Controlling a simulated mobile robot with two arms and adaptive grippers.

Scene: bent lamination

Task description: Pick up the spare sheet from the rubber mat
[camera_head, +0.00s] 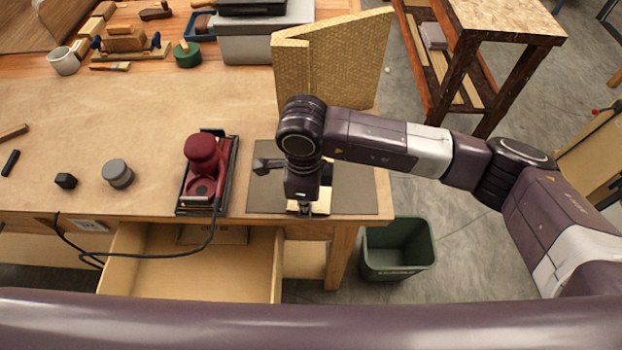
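The dark rubber mat (352,190) lies at the front right corner of the workbench. My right gripper (306,207) is over the mat, pointing down close to its front edge. A small pale, cream piece (293,206), perhaps part of the spare sheet, shows at the gripper's tip. My wrist and gripper hide most of it. I cannot tell whether the fingers are closed on it or whether it touches the mat. My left gripper is not in view.
A red sander (203,160) sits in a tray left of the mat, its cable hanging over an open drawer (190,268). A patterned, bent panel (350,60) stands behind the mat. A green bin (398,248) is on the floor. The bench's left middle is mostly clear.

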